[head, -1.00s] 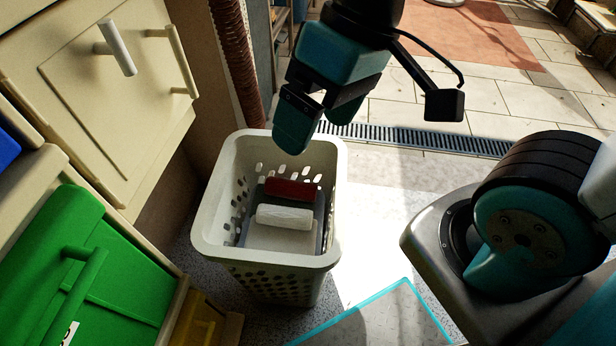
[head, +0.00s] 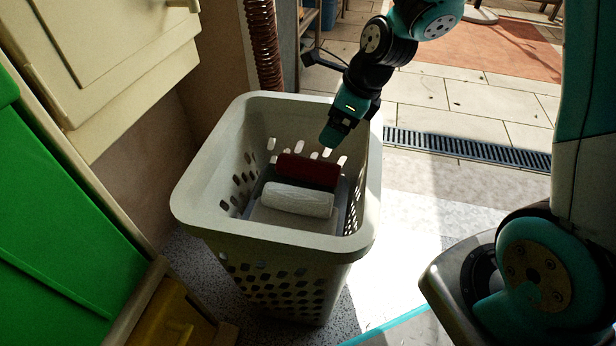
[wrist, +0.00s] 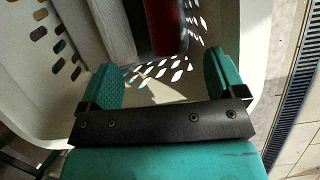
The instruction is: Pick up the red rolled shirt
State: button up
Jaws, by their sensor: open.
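The dark red rolled shirt (head: 308,171) lies in the white laundry basket (head: 196,205), at the back of the row of rolls. In the wrist view the red roll (wrist: 163,25) shows at the top, ahead of my fingertips and roughly between them. My gripper (head: 332,136) is above the back right part of the basket, close to the red roll and pointing down. In the wrist view my gripper (wrist: 164,82) is open with nothing between its teal fingers. The lower parts of the rolls are hidden.
A white roll (head: 298,200) lies just in front of the red one, with grey cloth (head: 262,187) around them. Perforated basket walls surround the rolls. Beige cabinets and a green drawer front (head: 60,220) stand at left. A floor drain (head: 465,148) runs at right.

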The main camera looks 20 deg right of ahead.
aim_at(310, 163)
jog(key=b+x, duration=0.5)
jog(key=x, duration=0.5)
jog(key=b+x, duration=0.4)
jog(key=x, duration=0.1)
jog(key=shift+f, duration=0.15)
jog(key=c, duration=1.1)
jog(key=shift+r, duration=0.2)
